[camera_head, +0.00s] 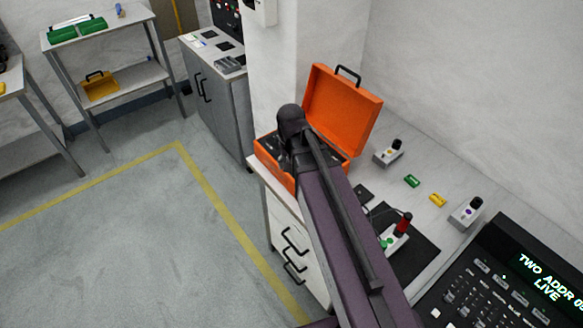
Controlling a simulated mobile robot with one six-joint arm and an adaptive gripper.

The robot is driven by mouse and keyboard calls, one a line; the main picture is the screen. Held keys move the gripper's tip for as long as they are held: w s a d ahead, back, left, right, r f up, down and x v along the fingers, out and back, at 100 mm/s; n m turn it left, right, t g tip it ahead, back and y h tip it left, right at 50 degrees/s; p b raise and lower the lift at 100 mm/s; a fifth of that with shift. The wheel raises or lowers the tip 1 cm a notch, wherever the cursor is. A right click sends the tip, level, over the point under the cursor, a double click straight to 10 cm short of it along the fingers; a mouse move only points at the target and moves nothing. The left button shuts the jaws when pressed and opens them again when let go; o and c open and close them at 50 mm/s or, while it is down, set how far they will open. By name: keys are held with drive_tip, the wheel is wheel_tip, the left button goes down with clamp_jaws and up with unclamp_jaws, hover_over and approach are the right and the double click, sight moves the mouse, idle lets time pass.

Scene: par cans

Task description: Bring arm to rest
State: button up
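My arm (345,235) reaches up from the bottom edge to a dark rounded joint (291,118) over the open orange case (340,112). The part of my arm beyond this joint is hidden, and I cannot make out my gripper's fingers. The arm covers part of the case's front and of the white-topped bench.
On the bench (435,248) stand small grey boxes (388,154) (466,213), a green block (412,181), a yellow block (437,200), a red-topped device (397,233) and a black console (510,280). A wall pillar (271,75) rises behind the case. The floor at left is clear.

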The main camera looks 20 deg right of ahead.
drive_tip(key=shift+s, duration=0.15)
drive_tip(key=s+n, duration=0.1)
drive_tip(key=s, duration=0.2)
drive_tip(key=s+n, duration=0.2)
drive_tip(key=shift+s, duration=0.4)
